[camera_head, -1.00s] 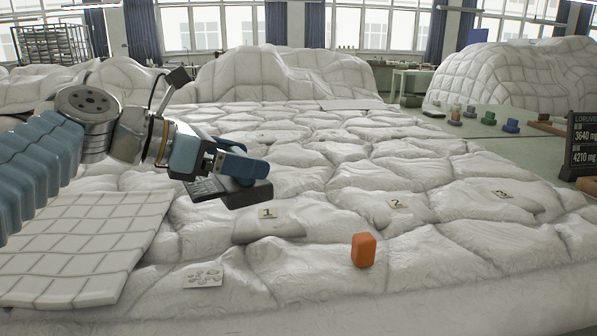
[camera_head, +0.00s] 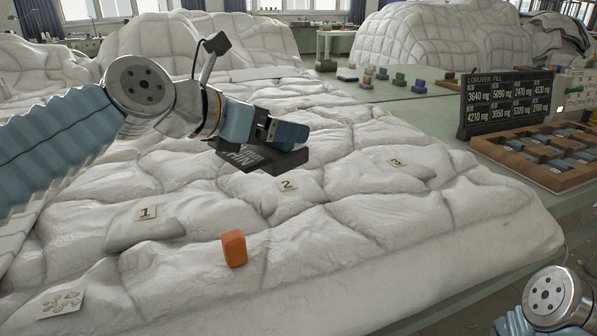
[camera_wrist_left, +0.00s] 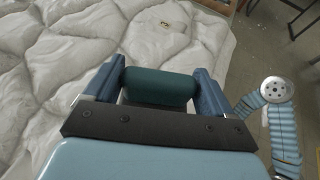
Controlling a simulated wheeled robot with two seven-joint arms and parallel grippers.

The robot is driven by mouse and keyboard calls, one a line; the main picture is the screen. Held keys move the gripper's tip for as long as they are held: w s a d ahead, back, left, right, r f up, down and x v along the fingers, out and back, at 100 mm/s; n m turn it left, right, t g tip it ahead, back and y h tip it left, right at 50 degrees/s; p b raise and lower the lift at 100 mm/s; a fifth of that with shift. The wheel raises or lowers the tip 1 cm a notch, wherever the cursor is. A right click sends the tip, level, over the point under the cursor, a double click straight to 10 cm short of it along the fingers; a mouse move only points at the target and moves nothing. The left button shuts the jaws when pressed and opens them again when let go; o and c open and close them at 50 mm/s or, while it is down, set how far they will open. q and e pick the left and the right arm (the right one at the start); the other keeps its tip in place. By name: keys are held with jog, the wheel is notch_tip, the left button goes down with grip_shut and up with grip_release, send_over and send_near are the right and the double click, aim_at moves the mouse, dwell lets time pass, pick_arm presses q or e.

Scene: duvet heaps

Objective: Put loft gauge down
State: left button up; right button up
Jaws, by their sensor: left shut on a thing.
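My left gripper (camera_head: 280,132) is shut on the loft gauge (camera_head: 258,158), a dark, flat block with pale lettering and a teal grip. The gauge hangs over the white quilted duvet (camera_head: 340,245), behind card 2 (camera_head: 288,185). I cannot tell whether its underside touches the cloth. In the left wrist view the teal grip (camera_wrist_left: 160,86) lies between the two blue fingers; the dark block is hidden there. Card 1 (camera_head: 147,213) lies to the left and card 3 (camera_head: 397,162) to the right. My right gripper is out of view; only part of its arm shows.
An orange block (camera_head: 234,249) stands on the duvet near the front. A patterned card (camera_head: 60,303) lies at lower left. A dark number board (camera_head: 507,101) and a wooden tray (camera_head: 560,180) stand on the right. The duvet between card 2 and card 3 is clear.

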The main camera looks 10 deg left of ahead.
pick_arm(q)
jog(key=shift+w+a+f+b, duration=0.3)
jog(key=shift+w+f+b, duration=0.3)
jog(key=shift+w+f, duration=1.55)
jog(key=shift+w+a+f+b, duration=0.35)
jog(key=shift+w+f+b, duration=0.3)
jog(key=shift+w+f, duration=1.55)
jog(key=shift+w+a+f+b, duration=0.3)
jog(key=shift+w+f+b, duration=0.3)
jog(key=shift+w+f, duration=1.55)
jog(key=shift+w+r, duration=0.15)
jog(key=o, duration=1.4)
jog(key=shift+r, duration=0.1)
jog(key=v, duration=1.2)
